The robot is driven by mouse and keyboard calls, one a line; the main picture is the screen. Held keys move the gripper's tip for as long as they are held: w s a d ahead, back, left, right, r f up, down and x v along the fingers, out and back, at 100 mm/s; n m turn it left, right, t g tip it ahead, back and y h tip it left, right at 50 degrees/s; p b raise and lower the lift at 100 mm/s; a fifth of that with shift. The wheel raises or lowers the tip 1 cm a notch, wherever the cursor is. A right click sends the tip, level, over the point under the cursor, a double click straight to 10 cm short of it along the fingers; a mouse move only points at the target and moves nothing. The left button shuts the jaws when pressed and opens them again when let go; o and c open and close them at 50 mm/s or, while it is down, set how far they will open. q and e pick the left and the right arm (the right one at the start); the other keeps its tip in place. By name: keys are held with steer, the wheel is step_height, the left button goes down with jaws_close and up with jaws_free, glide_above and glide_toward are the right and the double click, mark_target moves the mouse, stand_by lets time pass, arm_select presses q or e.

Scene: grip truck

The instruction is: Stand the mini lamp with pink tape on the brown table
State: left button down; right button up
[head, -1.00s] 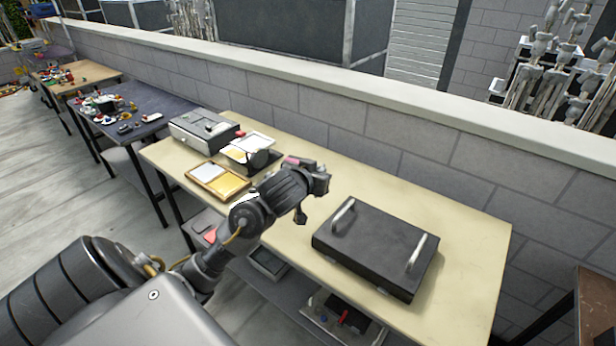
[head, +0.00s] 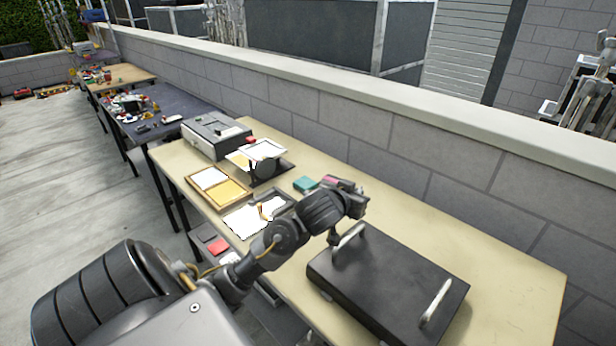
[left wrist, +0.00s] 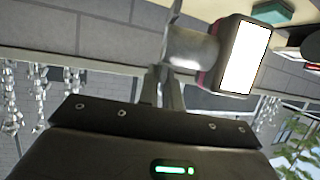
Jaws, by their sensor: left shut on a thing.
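My left gripper (head: 358,205) is over the long cream table (head: 500,285), beside the dark case. In the left wrist view, its fingers (left wrist: 165,90) are shut on the mini lamp (left wrist: 207,52), a grey piece with a bright white panel in a dark frame. A dark pink edge, seemingly the tape, shows beside the panel. In the head view only a pink bit of the lamp (head: 330,181) shows behind the gripper; the rest is hidden. A tan-brown table (head: 125,78) with small items stands far left; I cannot tell whether it is the brown table. My right gripper is out of view.
On the cream table are a flat dark case with two handles (head: 385,285), a teal box (head: 304,184), wooden-framed trays (head: 232,193), white panels and a grey box (head: 215,135). A dark table (head: 165,108) stands beyond. A block wall (head: 400,170) runs behind.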

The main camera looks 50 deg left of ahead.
arm_select(q)
steer(key=shift+w+a+r+p, duration=0.1)
steer(key=shift+a+p, duration=0.25)
steer(key=shift+a, duration=0.05)
steer(key=w+a+f+p, duration=0.3)
steer(key=w+a+f, duration=0.3)
steer(key=a+f, duration=0.3)
steer(key=shift+a+f, duration=0.2)
steer(key=shift+a, duration=0.85)
step_height(320, 180, down, 3)
steer(key=shift+w+a+r+p, duration=0.1)
steer(key=shift+w+a+p, duration=0.05)
steer(key=shift+p, duration=0.45)
steer(key=shift+f, duration=0.35)
